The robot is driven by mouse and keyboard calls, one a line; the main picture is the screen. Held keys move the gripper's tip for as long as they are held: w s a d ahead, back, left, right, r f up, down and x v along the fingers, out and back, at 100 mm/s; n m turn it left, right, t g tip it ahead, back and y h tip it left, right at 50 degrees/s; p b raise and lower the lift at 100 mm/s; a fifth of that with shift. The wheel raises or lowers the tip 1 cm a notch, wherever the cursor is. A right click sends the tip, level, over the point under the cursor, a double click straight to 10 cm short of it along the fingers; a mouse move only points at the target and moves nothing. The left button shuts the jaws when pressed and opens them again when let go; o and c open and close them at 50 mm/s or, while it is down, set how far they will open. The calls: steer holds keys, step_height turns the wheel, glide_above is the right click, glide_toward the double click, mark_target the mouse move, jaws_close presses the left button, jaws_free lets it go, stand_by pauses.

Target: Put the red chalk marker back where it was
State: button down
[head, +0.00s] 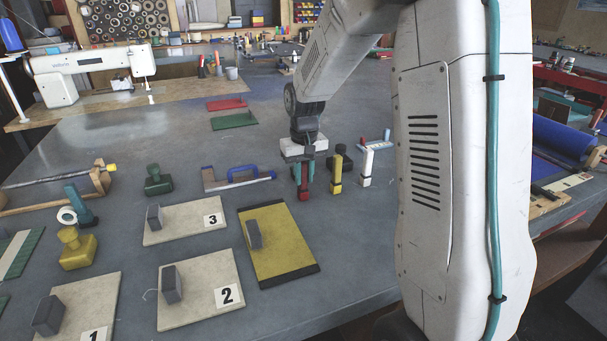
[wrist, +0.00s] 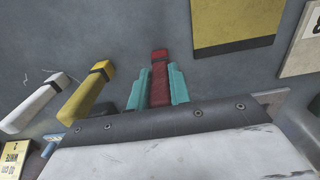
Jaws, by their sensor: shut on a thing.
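The red chalk marker (head: 304,193) is upright between the teal fingers of my gripper (head: 304,178), which is shut on it. In the wrist view the red marker (wrist: 160,72) with its dark band shows between the fingertips (wrist: 158,85). A yellow marker (head: 336,175) and a white marker (head: 366,164) stand upright to its right, roughly in line with it and apart from it. In the wrist view the yellow marker (wrist: 88,92) and the white marker (wrist: 36,102) are to the left. I cannot tell whether the red marker touches the table.
A yellow board (head: 285,255) with dark ends and a grey block lies in front of my gripper. Pale boards numbered 3 (head: 185,232), 2 (head: 205,312) and 1 are to its left. A blue-handled tool (head: 245,180) lies left of my gripper. Bare table surrounds the red marker's foot.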

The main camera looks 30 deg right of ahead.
steer(key=c, duration=1.3)
jaws_free()
steer(key=shift+f, duration=0.1)
step_height(320, 180, up, 12)
steer(key=shift+f, duration=0.1)
steer(key=s+a+r+n, duration=0.1)
steer(key=s+a+r, duration=0.25)
steer(key=s, duration=0.45)
steer(key=s+a+r, duration=0.2)
steer(key=s+a, duration=0.2)
steer(key=s, duration=0.4)
steer(key=shift+n+t, duration=0.5)
steer(key=shift+n, duration=0.1)
steer(key=shift+s+a+f, duration=0.7)
steer(key=shift+s, duration=1.65)
steer(key=shift+s+a+f, duration=0.65)
steer(key=shift+s+a, duration=0.05)
steer(key=shift+s, duration=1.7)
steer(key=shift+s+a+f, duration=0.7)
steer(key=shift+s, duration=1.65)
